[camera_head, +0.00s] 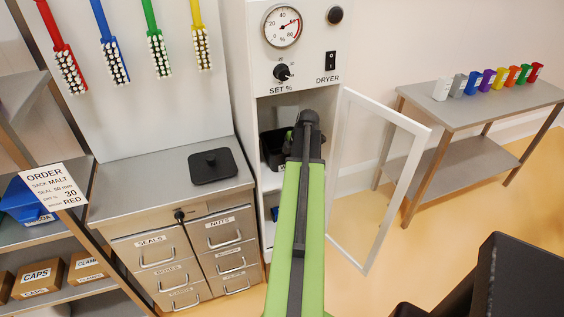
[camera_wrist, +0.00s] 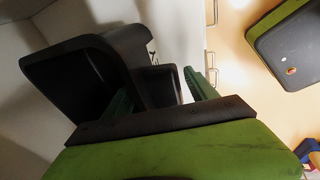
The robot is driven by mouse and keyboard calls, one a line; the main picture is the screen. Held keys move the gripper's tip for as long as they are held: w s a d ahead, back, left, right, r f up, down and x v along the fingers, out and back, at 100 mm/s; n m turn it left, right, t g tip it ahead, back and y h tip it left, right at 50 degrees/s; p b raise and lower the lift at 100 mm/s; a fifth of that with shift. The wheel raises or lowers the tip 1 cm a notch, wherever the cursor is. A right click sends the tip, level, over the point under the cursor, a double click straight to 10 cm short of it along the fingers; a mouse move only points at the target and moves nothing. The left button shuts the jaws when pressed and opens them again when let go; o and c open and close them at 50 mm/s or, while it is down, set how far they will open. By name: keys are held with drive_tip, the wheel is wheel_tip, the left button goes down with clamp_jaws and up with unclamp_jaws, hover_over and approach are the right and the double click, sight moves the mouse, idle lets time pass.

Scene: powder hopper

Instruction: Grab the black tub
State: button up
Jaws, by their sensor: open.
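The black tub (camera_head: 271,147) stands inside the open dryer cabinet, partly hidden behind my arm in the head view. In the wrist view the black tub (camera_wrist: 75,62) fills the upper left, its dark open mouth tilted in the picture, with a bit of white lettering on one side. My gripper (camera_wrist: 160,92) is open, its two green fingers apart. A black part, seemingly the tub's grip, shows between the fingers; whether they touch it I cannot tell. In the head view my arm reaches into the cabinet and hides most of the gripper.
The glass-framed dryer door (camera_head: 350,180) stands open to the right of my arm. A black lid (camera_head: 212,167) lies on the metal counter (camera_head: 130,185) at left. Several coloured cups stand on the side table (camera_head: 455,115) at right. Open floor lies between door and table.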

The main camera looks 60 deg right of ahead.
drive_tip(key=shift+f, duration=0.2)
drive_tip(key=shift+c, duration=0.3)
drive_tip(key=shift+w, duration=0.1)
clamp_jaws()
